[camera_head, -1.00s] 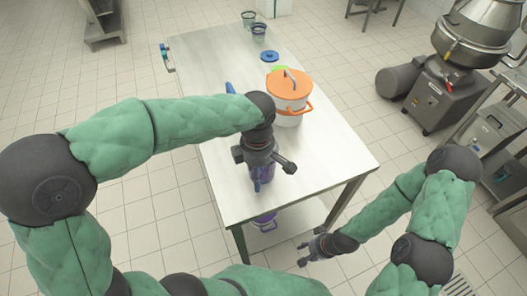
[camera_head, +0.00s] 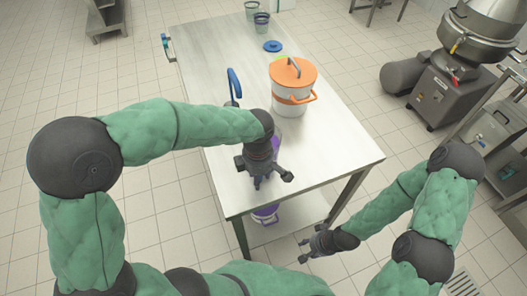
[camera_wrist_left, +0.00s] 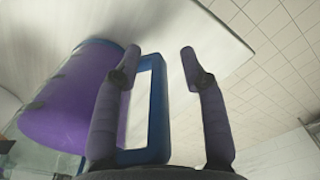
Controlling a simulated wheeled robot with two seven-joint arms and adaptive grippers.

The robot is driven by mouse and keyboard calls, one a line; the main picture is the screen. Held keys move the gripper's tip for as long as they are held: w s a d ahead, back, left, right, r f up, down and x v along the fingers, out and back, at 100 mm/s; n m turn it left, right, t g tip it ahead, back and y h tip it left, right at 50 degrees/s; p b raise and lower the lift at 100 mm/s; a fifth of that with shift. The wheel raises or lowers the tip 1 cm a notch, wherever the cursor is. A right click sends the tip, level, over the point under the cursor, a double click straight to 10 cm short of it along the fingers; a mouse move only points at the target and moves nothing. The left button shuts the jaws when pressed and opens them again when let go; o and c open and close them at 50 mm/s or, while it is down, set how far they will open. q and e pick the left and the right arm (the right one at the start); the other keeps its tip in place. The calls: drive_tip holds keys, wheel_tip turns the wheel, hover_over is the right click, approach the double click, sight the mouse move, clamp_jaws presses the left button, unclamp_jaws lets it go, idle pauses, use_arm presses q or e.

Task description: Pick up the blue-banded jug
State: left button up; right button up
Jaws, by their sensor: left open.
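The jug (camera_wrist_left: 70,100) shows in the left wrist view with a purple body and a blue, squared handle (camera_wrist_left: 157,110). In the head view my left gripper (camera_head: 264,178) points down over the near part of the table and mostly hides the jug. It is open in the left wrist view (camera_wrist_left: 160,62), one finger overlapping the space between body and handle, the other apart on the handle's far side. My right gripper (camera_head: 312,244) hangs beside the table's near right corner, empty; its jaw state is unclear.
The white table (camera_head: 330,140) holds a white pot with an orange lid (camera_head: 292,75), a blue lid (camera_head: 272,46) and two dark cups (camera_head: 261,20) at the far end. A blue curved handle (camera_head: 235,83) stands left of the pot. A purple item (camera_head: 265,213) is on the lower shelf.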

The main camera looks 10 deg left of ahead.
use_arm(q)
drive_tip(key=shift+c, duration=0.3)
drive_tip(key=shift+r, duration=0.1)
clamp_jaws()
drive_tip(key=shift+w+r, duration=0.1)
drive_tip(key=shift+w, duration=0.05)
